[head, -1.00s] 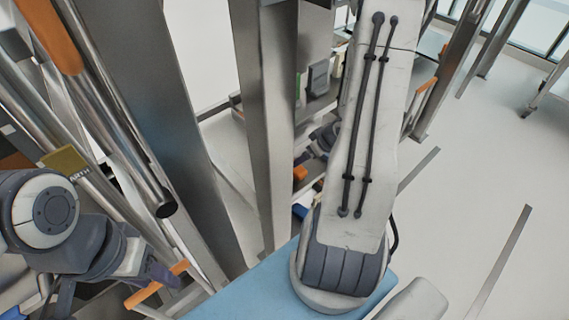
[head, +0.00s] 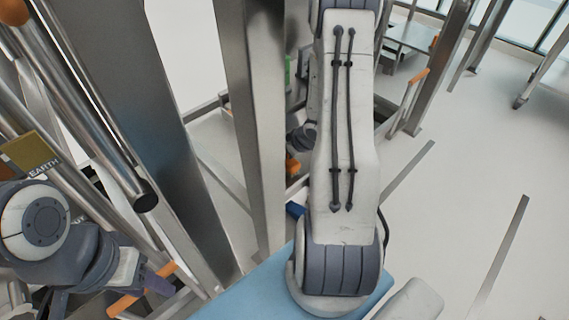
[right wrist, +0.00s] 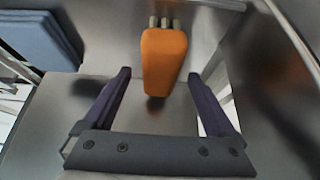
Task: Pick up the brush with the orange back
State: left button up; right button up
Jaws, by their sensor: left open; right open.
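The orange-backed brush (right wrist: 163,62) shows in the right wrist view, on a grey metal surface, with short pale stubs at its far end. My right gripper (right wrist: 158,76) is open, its two dark fingers on either side of the brush's near end. I cannot tell how far above or below the brush the fingertips are. In the head view my right arm covers the middle, and the right gripper cannot be made out. My left gripper (head: 150,282) is open at the lower left of the head view, close to an orange-ended bar.
Tall metal posts (head: 254,130) stand left of my right arm. Metal tubes and an EARTH label (head: 34,152) are at the far left. A blue panel (head: 250,300) lies at the bottom. A blue stack (right wrist: 40,38) is in the right wrist view.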

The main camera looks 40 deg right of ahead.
jog(key=shift+f, duration=0.2)
dwell(0.5)
grip_shut()
